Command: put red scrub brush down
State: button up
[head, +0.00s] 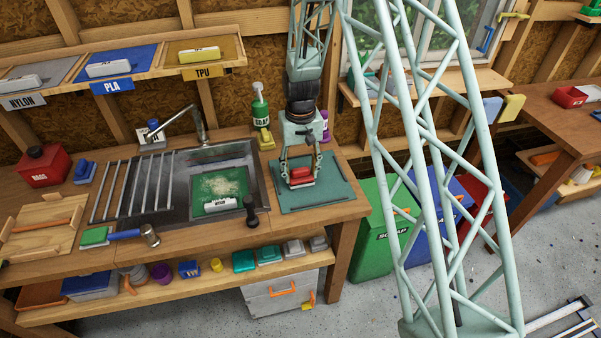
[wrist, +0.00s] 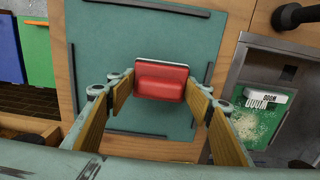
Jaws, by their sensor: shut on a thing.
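The red scrub brush (head: 301,176) is between the fingers of my gripper (head: 300,165) over the teal mat (head: 340,190) on the right end of the workbench. In the wrist view the red brush (wrist: 162,82) shows its red top and a pale edge along its far side. My gripper (wrist: 161,95) is shut on it, with one tan finger pad at each end. The brush is above the teal mat (wrist: 150,30); I cannot tell whether its underside touches the mat. The mat has dark raised strips along its edges.
Left of the mat is a metal sink (head: 260,185) with a green board (head: 222,185) inside. A black-handled tool (head: 250,210) stands at the sink's front right. The mat around the brush is clear.

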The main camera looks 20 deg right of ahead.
aim_at(300, 169)
jog(key=shift+f, duration=0.15)
jog(key=o, duration=0.8)
jog(key=shift+c, duration=0.2)
notch_tip(300, 169, up, 12)
jog(key=shift+r, duration=0.2)
dwell(1.0)
